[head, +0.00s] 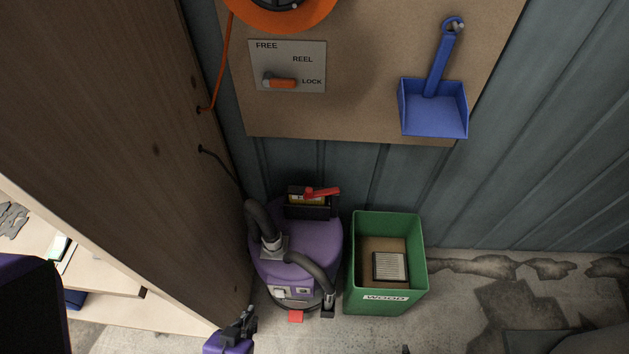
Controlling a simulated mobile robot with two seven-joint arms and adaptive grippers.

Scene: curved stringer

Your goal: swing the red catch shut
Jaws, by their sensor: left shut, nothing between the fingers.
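A purple vacuum cleaner (310,247) stands on the floor below the board. A red catch (322,191) shows at its back, on top of a dark box with a yellowish part (296,196). The catch's arm points right and sticks out past the edge of the box. A second red piece (296,316) sits low at the vacuum's front; I cannot tell what it does. My left gripper (244,320) is shut and empty at the bottom of the view, in front and left of the vacuum, well apart from the catch. My right gripper is not in view.
A green bin (420,255) marked WOOD stands close to the vacuum's right. A brown wooden panel (110,120) rises at left. The board (360,100) holds an orange lever (281,82) and a blue dustpan (434,105). Dark hoses (312,268) curve over the vacuum.

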